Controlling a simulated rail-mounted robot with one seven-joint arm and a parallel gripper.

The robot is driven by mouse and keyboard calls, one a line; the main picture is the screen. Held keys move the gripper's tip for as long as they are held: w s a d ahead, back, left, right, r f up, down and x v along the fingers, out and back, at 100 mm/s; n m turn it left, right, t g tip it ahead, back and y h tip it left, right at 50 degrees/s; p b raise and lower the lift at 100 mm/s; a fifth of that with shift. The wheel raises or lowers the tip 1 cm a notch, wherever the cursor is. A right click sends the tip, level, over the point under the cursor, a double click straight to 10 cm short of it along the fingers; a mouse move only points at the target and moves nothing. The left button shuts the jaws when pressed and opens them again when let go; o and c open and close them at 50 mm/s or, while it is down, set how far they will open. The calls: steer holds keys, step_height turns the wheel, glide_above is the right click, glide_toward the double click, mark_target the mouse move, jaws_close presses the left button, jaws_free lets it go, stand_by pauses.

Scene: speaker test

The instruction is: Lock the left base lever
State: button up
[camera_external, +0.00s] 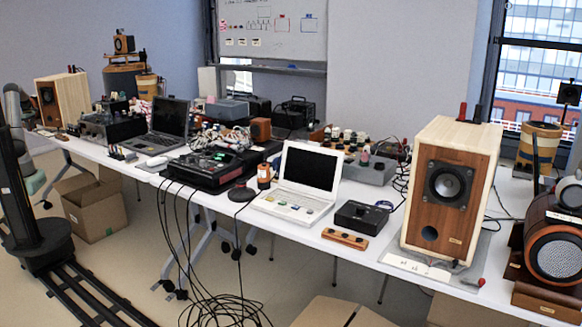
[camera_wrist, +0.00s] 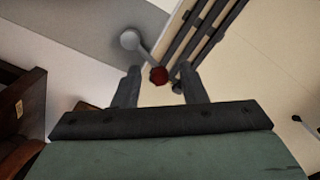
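In the wrist view, a lever with a round grey pivot (camera_wrist: 130,40) and a thin rod ends in a dark red knob (camera_wrist: 158,76). My gripper (camera_wrist: 158,70) is open, and the knob shows between its two dark fingertips, with a gap on both sides. I cannot tell whether the knob is level with the tips. In the external view, the left speaker (camera_external: 62,99) stands at the far left end of the table, close to my arm. Its base lever is too small to make out there. My fingers are not clear in that view.
Brown wood (camera_wrist: 20,112) with a small label is at the left of the wrist view. My rails (camera_wrist: 205,32) cross the floor above right. The white table (camera_external: 290,226) is crowded with a laptop (camera_external: 167,120), devices and another speaker (camera_external: 450,190). A cardboard box (camera_external: 92,207) and loose cables (camera_external: 222,308) lie below.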

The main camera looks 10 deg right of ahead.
jaws_close()
steer(key=shift+p, duration=0.35)
steer(key=m+p, duration=0.2)
steer(key=w+m+p, duration=0.1)
steer(key=m, duration=0.1)
steer(key=w+m+p, duration=0.1)
steer(key=m+p, duration=0.1)
steer(key=shift+w+a+m+p, duration=0.2)
steer(key=shift+m+p, duration=0.1)
steer(key=shift+m, duration=0.1)
steer(key=m+p, duration=0.1)
steer(key=w+m+p, duration=0.1)
steer(key=m, duration=0.1)
steer(key=shift+w+d+m, duration=0.15)
steer(key=shift+d+m, duration=0.05)
steer(key=shift+m, duration=0.1)
steer(key=shift+w+d+f+m+p, duration=0.1)
steer(key=shift+w+d+m+p, duration=0.2)
steer(key=shift+m, duration=0.55)
steer(key=shift+w+d+f+m+p, duration=0.1)
steer(key=shift+w+m+p, duration=0.25)
steer(key=shift+m, duration=0.5)
steer(key=shift+s, duration=0.1)
